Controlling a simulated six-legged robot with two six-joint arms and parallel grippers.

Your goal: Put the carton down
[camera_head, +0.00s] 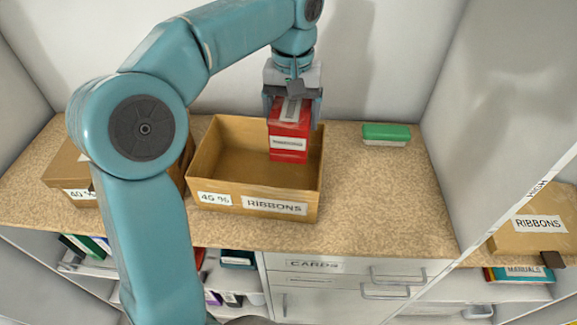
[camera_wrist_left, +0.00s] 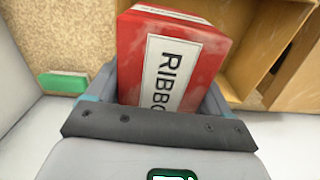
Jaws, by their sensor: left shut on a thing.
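The red carton (camera_head: 288,143) has a white ribbons label and is held upright. My left gripper (camera_head: 293,112) is shut on its upper part from above. In the head view the carton overlaps the right side of an open cardboard box (camera_head: 228,197) labelled 40 % and RIBBONS. I cannot tell whether the carton touches the box floor. In the left wrist view the carton (camera_wrist_left: 172,60) fills the space between the fingers, with the box wall (camera_wrist_left: 262,50) beside it. My right gripper is not in view.
A green box (camera_head: 386,134) lies on the speckled shelf top (camera_head: 372,190) to the right, with bare surface around it. Another cardboard box (camera_head: 66,172) stands at the left, partly behind my arm. A white partition (camera_head: 478,110) bounds the right side.

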